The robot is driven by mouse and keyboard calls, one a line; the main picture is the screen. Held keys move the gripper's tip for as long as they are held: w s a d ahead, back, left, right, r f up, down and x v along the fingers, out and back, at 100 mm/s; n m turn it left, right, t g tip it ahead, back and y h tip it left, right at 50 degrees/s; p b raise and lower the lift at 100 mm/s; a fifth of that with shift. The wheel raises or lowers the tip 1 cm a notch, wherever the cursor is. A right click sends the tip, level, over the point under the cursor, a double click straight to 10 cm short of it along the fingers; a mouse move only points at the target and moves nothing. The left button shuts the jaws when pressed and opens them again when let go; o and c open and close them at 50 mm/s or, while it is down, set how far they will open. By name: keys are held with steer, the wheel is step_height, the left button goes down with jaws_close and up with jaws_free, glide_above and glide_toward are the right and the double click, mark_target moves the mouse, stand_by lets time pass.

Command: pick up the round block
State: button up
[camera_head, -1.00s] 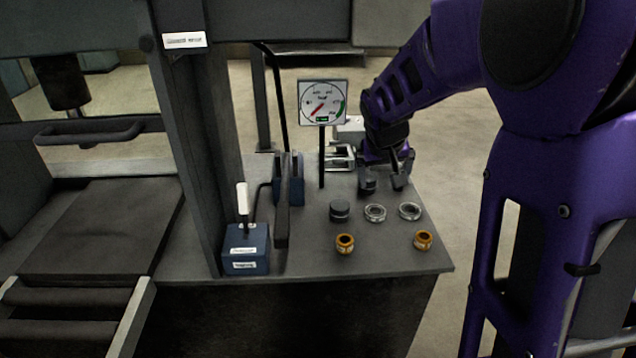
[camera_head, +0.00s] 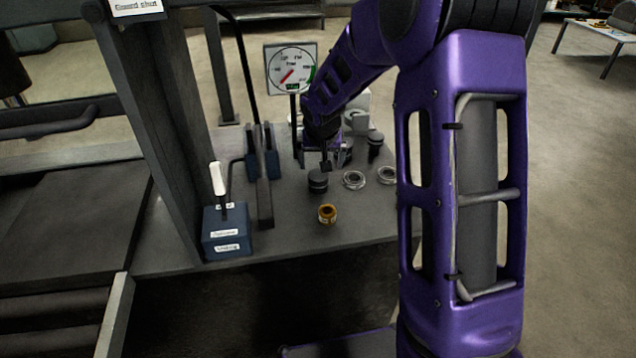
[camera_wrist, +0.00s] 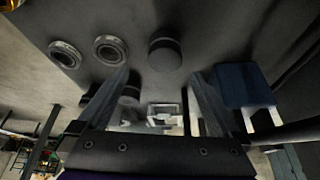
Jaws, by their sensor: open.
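Several dark short cylinders stand on the grey bench; I cannot tell for sure which is the round block. The front dark cylinder (camera_head: 318,180) stands just below my gripper (camera_head: 317,160) in the head view. In the wrist view this cylinder (camera_wrist: 165,54) is upright, slightly beyond the fingertips and between their lines. My gripper (camera_wrist: 160,84) is open and empty in the wrist view. A second dark cylinder (camera_wrist: 130,94) shows beside the left finger, partly hidden by it. Another dark cylinder (camera_head: 375,143) stands behind, right of the gripper.
Two metal rings (camera_head: 353,180) (camera_head: 387,175) lie right of the front cylinder. A brass-coloured bushing (camera_head: 327,213) stands nearer the bench's front edge. A dial gauge (camera_head: 291,68) on a post, a blue holder (camera_wrist: 243,84) and a blue lever box (camera_head: 227,230) stand to the left.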

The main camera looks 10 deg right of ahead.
mark_target(318, 174)
steer(key=shift+x, duration=1.05)
steer(key=shift+a+b+x, duration=0.2)
steer(key=shift+x, duration=1.15)
steer(key=shift+a+b+x, duration=0.15)
steer(key=shift+a+x, duration=0.05)
steer(key=shift+x, duration=1.15)
steer(key=shift+s+f, duration=0.1)
steer(key=c, duration=1.2)
steer(key=shift+c, duration=1)
steer(key=shift+r, duration=0.25)
